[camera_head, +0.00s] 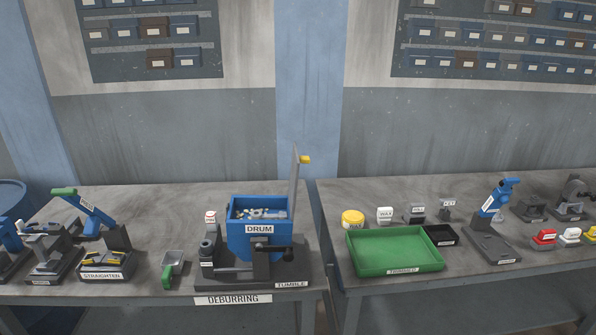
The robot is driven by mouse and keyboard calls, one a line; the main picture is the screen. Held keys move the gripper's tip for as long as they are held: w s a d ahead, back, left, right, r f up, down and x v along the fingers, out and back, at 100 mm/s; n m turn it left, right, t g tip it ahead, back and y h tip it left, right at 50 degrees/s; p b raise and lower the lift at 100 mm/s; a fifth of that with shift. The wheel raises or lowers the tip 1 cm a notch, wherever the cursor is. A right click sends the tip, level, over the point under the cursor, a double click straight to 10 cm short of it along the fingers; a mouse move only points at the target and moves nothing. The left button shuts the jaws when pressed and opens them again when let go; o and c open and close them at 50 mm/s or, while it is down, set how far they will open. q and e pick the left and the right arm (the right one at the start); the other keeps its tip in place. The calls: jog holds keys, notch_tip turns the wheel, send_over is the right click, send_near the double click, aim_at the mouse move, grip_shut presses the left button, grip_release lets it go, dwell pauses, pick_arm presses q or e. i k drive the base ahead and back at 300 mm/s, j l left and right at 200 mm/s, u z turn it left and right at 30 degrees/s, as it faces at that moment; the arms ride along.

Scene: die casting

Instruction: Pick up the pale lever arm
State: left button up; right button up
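No loose pale lever arm can be made out for certain. A pale grey upright lever (294,185) with a yellow knob (305,159) stands at the back right of the blue drum (249,240), marked DRUM. The drum holds small pale and yellow pieces (258,213), too small to tell apart. The drum stands on a dark base marked TUMBLE, on the left table (140,225). Neither of my grippers shows in the view.
A green-handled scoop (170,270) and a STRAIGHTEN fixture (107,262) are left of the drum. The right table (335,205) holds a green tray (394,251), a small black tray (440,235), a yellow-lidded jar (352,219) and a blue-topped press (493,215). A narrow gap separates the tables.

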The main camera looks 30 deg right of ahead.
aim_at(256, 214)
jog(key=i+l+z, duration=0.1)
jog(key=l+z, duration=0.35)
jog(key=l, duration=0.85)
